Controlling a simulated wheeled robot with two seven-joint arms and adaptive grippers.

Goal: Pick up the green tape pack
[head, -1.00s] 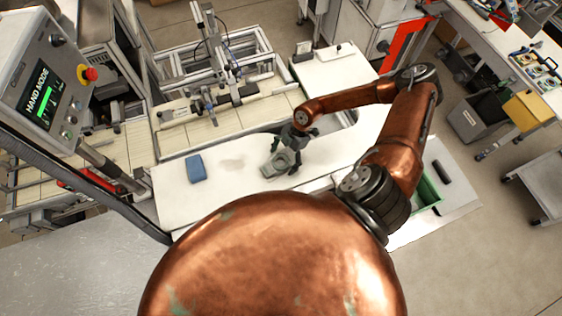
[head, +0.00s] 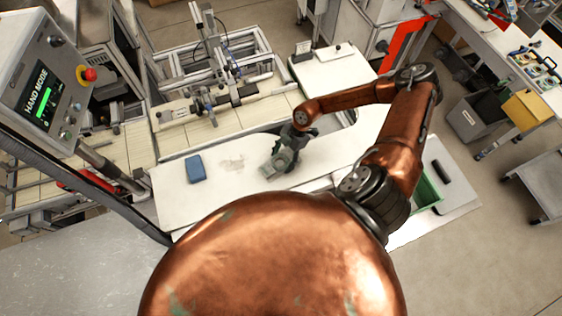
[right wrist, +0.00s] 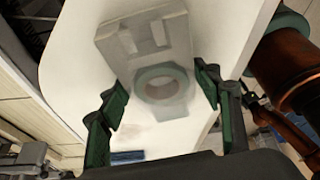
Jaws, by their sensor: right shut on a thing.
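The green tape pack (head: 271,169) is a pale grey-green block at the middle of the white table in the head view. In the right wrist view the pack (right wrist: 150,42) shows as a flat piece with slots at its far end and a grey-green ring at its near end. In the right wrist view the dark green fingers of the gripper (right wrist: 160,92) stand on either side of the ring end. Part of the pack is hidden by the fingers in the head view. My left gripper is not in view.
A blue block (head: 195,168) lies on the white table (head: 225,190) to the left of the pack. A metal frame with a conveyor (head: 205,125) stands behind the table. A green crate (head: 427,193) sits at the right, beyond my right arm. The table between blue block and pack is clear.

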